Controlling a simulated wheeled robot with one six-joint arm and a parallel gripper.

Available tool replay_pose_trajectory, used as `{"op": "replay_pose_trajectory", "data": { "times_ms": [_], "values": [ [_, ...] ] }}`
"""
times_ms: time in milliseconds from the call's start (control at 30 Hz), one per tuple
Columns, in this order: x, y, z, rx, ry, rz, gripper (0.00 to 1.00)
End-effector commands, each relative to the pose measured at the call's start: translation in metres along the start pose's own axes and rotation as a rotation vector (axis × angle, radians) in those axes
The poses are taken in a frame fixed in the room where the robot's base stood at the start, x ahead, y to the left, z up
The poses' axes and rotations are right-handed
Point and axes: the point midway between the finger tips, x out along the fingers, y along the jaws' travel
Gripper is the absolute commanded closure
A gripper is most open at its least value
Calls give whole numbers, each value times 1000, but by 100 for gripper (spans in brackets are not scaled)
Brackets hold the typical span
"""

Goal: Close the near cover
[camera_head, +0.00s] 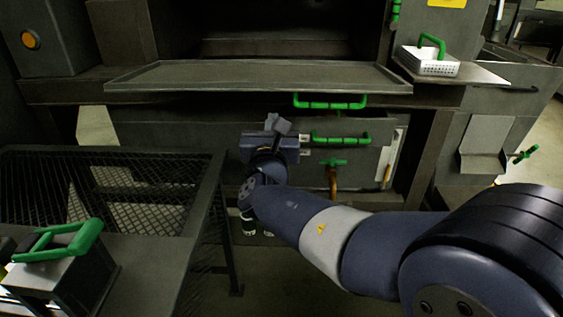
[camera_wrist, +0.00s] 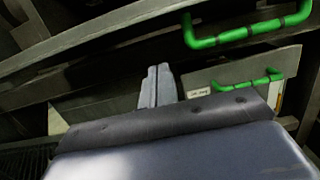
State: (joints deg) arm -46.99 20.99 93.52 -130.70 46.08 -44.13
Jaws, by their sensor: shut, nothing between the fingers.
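A flat dark cover (camera_head: 225,78) lies folded out like a shelf below a dark opening in the machine. A green bar handle (camera_head: 330,103) hangs at its front edge and also shows in the wrist view (camera_wrist: 248,32). Below is an upright grey panel (camera_head: 190,140) with a second green handle (camera_head: 340,138), also seen in the wrist view (camera_wrist: 248,82). No label shows which part is the near cover. My gripper (camera_head: 279,124) is shut and empty, in front of the panel and left of both handles. Its fingers (camera_wrist: 157,84) are together, apart from the handles.
A white perforated basket (camera_head: 428,63) sits on the right ledge. A small green valve handle (camera_head: 333,162) is below the panel's handle.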

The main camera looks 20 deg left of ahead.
Motion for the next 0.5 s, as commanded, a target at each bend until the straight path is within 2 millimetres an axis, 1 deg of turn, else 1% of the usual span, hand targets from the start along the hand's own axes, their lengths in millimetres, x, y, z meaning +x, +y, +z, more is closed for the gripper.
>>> {"op": "replay_pose_trajectory", "data": {
  "times_ms": [33,100,200,333,500],
  "values": [
    [2,-1,12,3,-5,-2,100],
    [4,0,22,3,-4,0,100],
    [6,0,32,1,-2,0,100],
    [8,0,38,1,-2,0,100],
    [8,0,40,-1,-1,0,100]
  ]
}}
